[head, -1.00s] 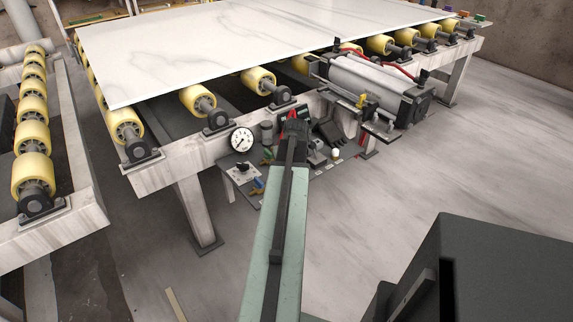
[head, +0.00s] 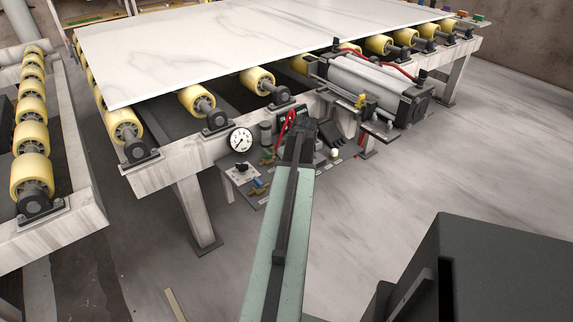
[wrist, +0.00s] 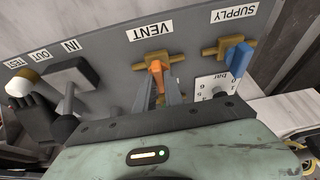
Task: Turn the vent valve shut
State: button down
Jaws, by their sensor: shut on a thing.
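The vent valve (wrist: 155,66) is a brass body with an orange handle, beside the VENT label (wrist: 152,31), which reads upside down in the wrist view. My gripper (wrist: 159,84) has its two fingers on either side of the orange handle and is shut on it. The handle points toward my gripper, across the brass body; its lower part is hidden between the fingers. In the head view my gripper (head: 300,128) is over the control panel (head: 240,186) below the roller table, and my arm hides part of that panel.
A supply valve with a blue handle (wrist: 238,55) sits close on the right. A dark block with a lever (wrist: 70,85) is on the left. The roller table carries a white slab (head: 230,45); a cylinder (head: 365,80) overhangs at right.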

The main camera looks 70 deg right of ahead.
jog(key=shift+s, duration=0.2)
jog(key=c, duration=1.4)
grip_release()
jog(key=shift+c, duration=0.2)
jog(key=p+v, duration=0.7)
jog(key=v, duration=0.1)
jog(key=shift+f, duration=0.1)
jog(key=shift+w, duration=0.1)
